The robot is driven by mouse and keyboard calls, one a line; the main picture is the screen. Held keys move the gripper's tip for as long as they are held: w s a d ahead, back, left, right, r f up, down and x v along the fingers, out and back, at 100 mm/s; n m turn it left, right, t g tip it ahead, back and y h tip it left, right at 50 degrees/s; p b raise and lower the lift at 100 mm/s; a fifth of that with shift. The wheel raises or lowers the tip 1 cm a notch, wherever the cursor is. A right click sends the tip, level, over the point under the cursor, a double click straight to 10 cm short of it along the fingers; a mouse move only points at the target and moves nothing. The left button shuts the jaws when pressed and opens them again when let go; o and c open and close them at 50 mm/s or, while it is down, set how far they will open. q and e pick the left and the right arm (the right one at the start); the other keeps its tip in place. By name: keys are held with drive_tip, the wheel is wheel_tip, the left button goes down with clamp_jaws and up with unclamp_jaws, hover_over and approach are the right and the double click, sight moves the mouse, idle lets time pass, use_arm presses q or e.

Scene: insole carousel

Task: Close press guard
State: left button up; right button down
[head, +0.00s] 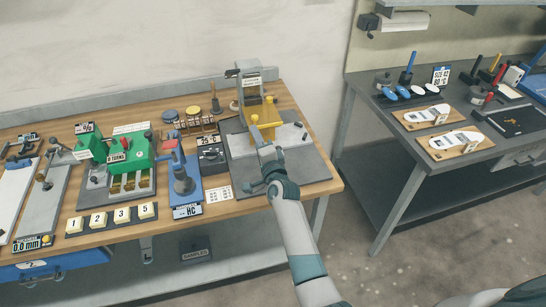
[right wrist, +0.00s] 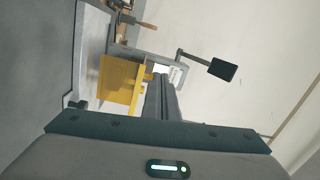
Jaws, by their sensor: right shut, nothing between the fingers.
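The press (head: 248,90) is a grey machine on a grey base plate (head: 312,160) at the right end of the wooden bench. Its yellow guard (head: 268,112) is at the front of the press. It shows as a yellow panel (right wrist: 121,82) in the right wrist view. My right gripper (head: 262,142) is in front of the guard, above the base plate. Its fingers (right wrist: 160,88) are shut and empty, close beside the yellow panel; whether they touch it I cannot tell. My left gripper is not in view.
A black box (head: 211,158) and a blue hand press (head: 182,180) stand left of the base plate. A green machine (head: 122,150) is further left. A second grey table (head: 400,140) with insoles on boards stands to the right, across a gap.

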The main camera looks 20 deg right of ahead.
drive_tip(key=s+d+p, duration=0.2)
drive_tip(key=s+p, duration=0.2)
drive_tip(key=s, duration=0.9)
drive_tip(key=shift+s+d+f, duration=0.15)
drive_tip(key=shift+d+f, duration=0.15)
drive_tip(key=shift+s, duration=0.1)
